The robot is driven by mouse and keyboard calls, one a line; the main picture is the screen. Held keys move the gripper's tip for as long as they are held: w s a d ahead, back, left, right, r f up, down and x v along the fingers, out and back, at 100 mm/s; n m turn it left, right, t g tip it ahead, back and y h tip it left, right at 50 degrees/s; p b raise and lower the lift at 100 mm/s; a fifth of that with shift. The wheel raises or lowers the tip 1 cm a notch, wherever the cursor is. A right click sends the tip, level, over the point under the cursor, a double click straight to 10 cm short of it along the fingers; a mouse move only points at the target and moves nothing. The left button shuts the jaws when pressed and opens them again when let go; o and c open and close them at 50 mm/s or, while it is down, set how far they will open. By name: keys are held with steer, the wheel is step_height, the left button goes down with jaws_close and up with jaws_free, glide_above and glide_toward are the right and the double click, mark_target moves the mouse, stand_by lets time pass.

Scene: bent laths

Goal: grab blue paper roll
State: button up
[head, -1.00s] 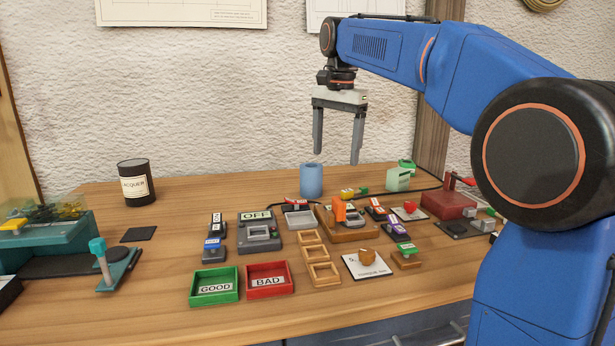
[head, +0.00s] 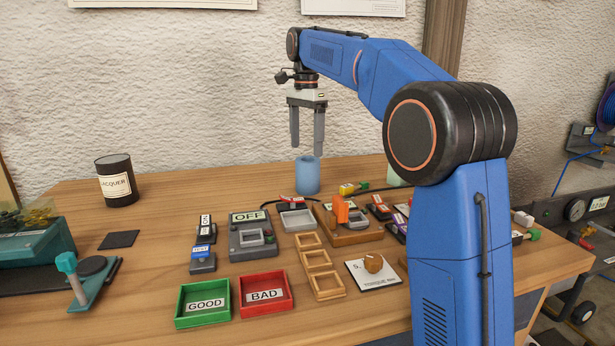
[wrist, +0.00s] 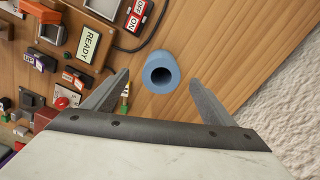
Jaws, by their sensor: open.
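The blue paper roll (head: 307,176) stands upright on the wooden table toward the back, near the wall. It has an open hollow centre. My gripper (head: 306,150) is above it, open and empty, with its two fingers pointing down. In the wrist view the roll (wrist: 160,72) lies between and just beyond the fingertips of my gripper (wrist: 160,78), with space on both sides. The fingers appear apart from the roll.
A black lacquer can (head: 115,179) stands at the back left. A grey OFF box (head: 253,237), a green GOOD tray (head: 178,311) and a red BAD tray (head: 240,304) lie in front. Small blocks and a cable lie to the right. Table left of the roll is clear.

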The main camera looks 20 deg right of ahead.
mark_target(306, 160)
step_height(306, 160, down, 6)
steer(key=shift+r, duration=0.1)
steer(key=shift+w+d+f, duration=0.15)
steer(key=shift+f, duration=1.2)
steer(key=shift+w+d+f, duration=0.1)
steer(key=shift+f, duration=1.25)
steer(key=shift+c, duration=0.5)
steer(key=c, duration=1.1)
